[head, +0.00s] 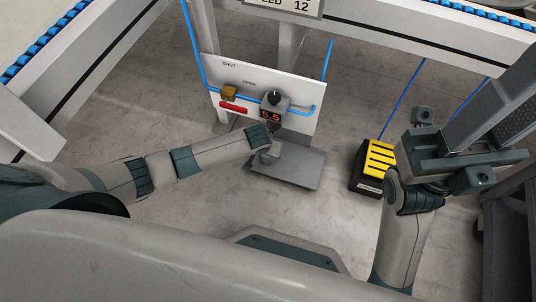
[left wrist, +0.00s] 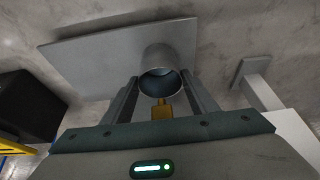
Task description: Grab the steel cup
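The steel cup (left wrist: 168,62) shows in the left wrist view, a grey cylinder with its dark open mouth turned toward the camera. My left gripper (left wrist: 160,80) is open, with one finger on each side of the cup's mouth. I cannot tell whether they touch it. In the head view, my left gripper (head: 268,155) is over the grey plate (head: 300,178) below the white panel; the cup is not clearly distinguishable there. My right gripper (head: 450,150) is at the right, away from the plate, its finger opening unclear.
A black-and-yellow box (head: 375,165) stands right of the plate. A brass piece (left wrist: 162,109) shows between my left fingers.

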